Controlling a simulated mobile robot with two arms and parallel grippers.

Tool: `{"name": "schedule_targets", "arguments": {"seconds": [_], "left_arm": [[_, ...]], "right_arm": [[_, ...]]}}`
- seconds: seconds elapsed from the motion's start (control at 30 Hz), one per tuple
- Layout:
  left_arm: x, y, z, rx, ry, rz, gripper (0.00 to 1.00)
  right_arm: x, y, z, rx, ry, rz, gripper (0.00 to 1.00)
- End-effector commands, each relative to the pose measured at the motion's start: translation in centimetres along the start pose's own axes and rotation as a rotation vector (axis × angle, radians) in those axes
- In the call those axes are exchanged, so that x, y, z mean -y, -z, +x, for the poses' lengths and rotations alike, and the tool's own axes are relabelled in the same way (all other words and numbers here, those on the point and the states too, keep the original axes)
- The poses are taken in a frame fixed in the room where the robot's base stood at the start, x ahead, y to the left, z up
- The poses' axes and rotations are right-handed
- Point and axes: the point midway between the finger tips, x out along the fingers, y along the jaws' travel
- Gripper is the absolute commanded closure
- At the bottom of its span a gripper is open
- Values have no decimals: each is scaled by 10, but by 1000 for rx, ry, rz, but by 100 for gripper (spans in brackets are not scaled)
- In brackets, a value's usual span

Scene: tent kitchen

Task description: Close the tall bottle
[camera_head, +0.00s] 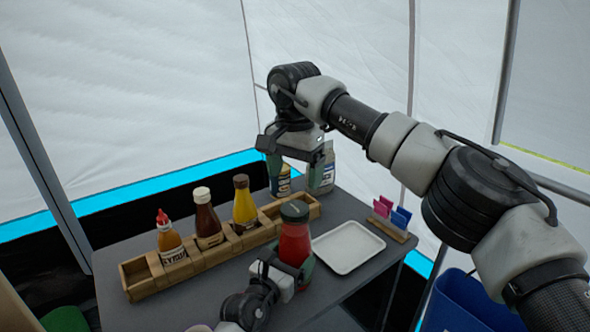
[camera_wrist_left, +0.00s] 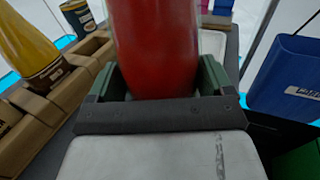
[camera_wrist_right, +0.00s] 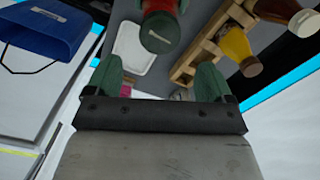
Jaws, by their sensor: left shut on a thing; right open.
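The tall red bottle (camera_head: 294,243) stands upright near the table's front, with a dark green cap (camera_head: 295,211) on its top. I cannot tell whether the cap is tight. My left gripper (camera_head: 287,274) is shut on the bottle's lower body; the red body (camera_wrist_left: 155,45) fills the space between the fingers in the left wrist view. My right gripper (camera_head: 297,176) is open and empty, pointing down, above and behind the bottle. In the right wrist view the cap (camera_wrist_right: 159,32) lies beyond the fingertips (camera_wrist_right: 160,78), apart from them.
A wooden rack (camera_head: 205,255) holds several sauce bottles to the left. Two jars stand at the back, one grey (camera_head: 328,168). A white tray (camera_head: 348,247) lies right of the bottle. A packet holder (camera_head: 392,225) sits at the right edge, with a blue bin (camera_head: 462,305) beyond.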

Motion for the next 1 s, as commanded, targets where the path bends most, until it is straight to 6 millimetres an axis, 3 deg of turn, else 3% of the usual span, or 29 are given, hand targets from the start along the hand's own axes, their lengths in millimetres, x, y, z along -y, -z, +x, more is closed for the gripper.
{"name": "schedule_targets", "arguments": {"seconds": [0.53,0.97,1.0], "left_arm": [[0,1,0,-2,1,-3,84],[0,1,0,-2,1,-3,84],[0,1,0,-2,1,-3,84]], "right_arm": [[-1,0,71,3,-2,2,17],[0,0,79,1,0,3,17],[0,0,79,1,-1,3,23]]}}
